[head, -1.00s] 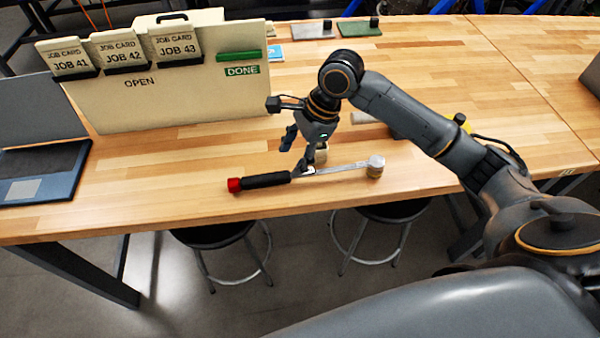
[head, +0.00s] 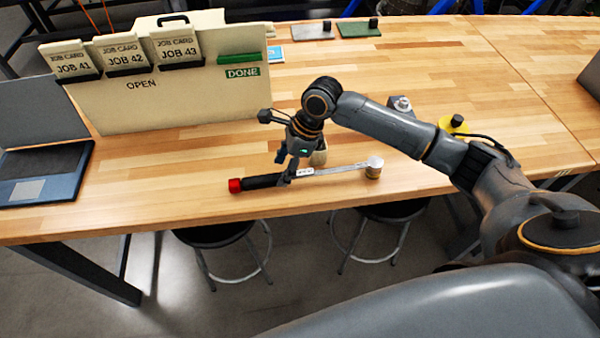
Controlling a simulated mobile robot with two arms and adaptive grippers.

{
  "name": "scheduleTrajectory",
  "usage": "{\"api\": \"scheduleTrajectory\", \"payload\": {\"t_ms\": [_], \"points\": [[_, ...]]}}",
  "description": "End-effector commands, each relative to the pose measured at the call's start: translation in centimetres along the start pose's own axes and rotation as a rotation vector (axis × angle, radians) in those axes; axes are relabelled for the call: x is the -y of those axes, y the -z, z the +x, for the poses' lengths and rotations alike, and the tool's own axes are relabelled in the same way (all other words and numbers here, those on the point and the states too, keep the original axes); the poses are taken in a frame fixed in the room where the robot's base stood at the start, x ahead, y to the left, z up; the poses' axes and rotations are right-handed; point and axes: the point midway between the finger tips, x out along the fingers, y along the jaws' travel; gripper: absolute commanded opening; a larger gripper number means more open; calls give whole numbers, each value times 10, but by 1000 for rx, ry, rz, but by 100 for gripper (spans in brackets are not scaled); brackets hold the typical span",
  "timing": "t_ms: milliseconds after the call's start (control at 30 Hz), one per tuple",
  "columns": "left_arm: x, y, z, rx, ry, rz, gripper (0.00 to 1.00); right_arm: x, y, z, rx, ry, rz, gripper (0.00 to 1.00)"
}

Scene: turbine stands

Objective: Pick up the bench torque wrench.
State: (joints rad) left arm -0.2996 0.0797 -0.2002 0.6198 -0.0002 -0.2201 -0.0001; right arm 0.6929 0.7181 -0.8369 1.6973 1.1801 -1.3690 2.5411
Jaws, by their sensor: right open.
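The bench torque wrench (head: 335,169) lies on the wooden bench near its front edge. It has a black grip (head: 260,182) with a red end cap (head: 235,185) at the left and a silver shaft with a round head (head: 374,166) at the right. My right gripper (head: 284,172) points down at the wrench, its fingers over the spot where the black grip meets the shaft. It is open; one finger hides a bit of the wrench there. I cannot tell whether the fingers touch it. My left gripper is not in view.
A cream job card board (head: 170,80) stands behind, at the left, beside a laptop (head: 40,170). A small pale object (head: 319,156) stands just behind the wrench. A yellow and black item (head: 454,124) and a grey block (head: 401,105) lie behind my right arm. Stools (head: 213,235) stand below the front edge.

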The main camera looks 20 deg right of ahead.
Motion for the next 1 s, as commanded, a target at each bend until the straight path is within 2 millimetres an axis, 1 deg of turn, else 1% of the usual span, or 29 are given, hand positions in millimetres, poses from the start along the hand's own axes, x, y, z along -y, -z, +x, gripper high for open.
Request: {"api": "scheduleTrajectory", "payload": {"t_ms": [33,67,200,300,500,533,567,600,767,800,1000], "points": [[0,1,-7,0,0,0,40,-2,-2,6,-1,-5,0,55],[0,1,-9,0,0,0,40,-2,-2,11,-1,-4,0,55],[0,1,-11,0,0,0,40,-2,-2,31,-1,-3,1,55],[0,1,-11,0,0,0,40,-2,-1,37,-1,-1,1,55],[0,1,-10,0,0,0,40,-2,-1,38,-1,0,0,55],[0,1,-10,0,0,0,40,-2,-1,38,-1,0,0,51],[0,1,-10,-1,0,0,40,-2,-1,38,-1,0,0,45],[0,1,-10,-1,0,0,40,-2,-1,38,-1,0,0,36],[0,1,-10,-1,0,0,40,-1,-1,38,-1,0,0,4],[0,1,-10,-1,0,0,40,-1,-1,38,-1,0,0,0],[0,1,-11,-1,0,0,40,-1,-2,36,2,2,-1,0]]}}
